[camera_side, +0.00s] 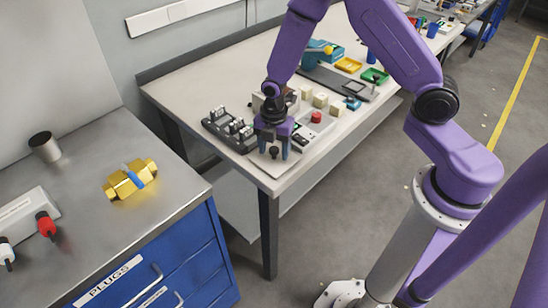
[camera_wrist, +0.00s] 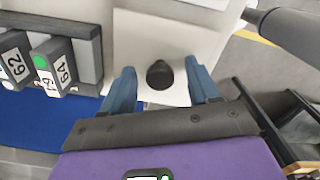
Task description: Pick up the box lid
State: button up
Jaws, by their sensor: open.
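The box lid (camera_wrist: 150,35) is a flat pale plate with a round black knob (camera_wrist: 160,74), seen in the wrist view. My gripper (camera_side: 274,155) points down over the lid. In the wrist view, its two blue fingers (camera_wrist: 160,72) are apart, one on each side of the knob, with visible gaps and no contact seen. Finger height relative to the knob is unclear.
A dark rack with numbered blocks (camera_wrist: 50,62) stands close to the left of the lid. Cream blocks (camera_side: 320,100), a red button (camera_side: 316,117) and coloured trays (camera_side: 348,65) are farther back. A steel-topped blue cabinet (camera_side: 150,270) stands at left.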

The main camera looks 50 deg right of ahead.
jog(key=shift+f, duration=0.25)
grip_shut()
jog(key=shift+r, duration=0.1)
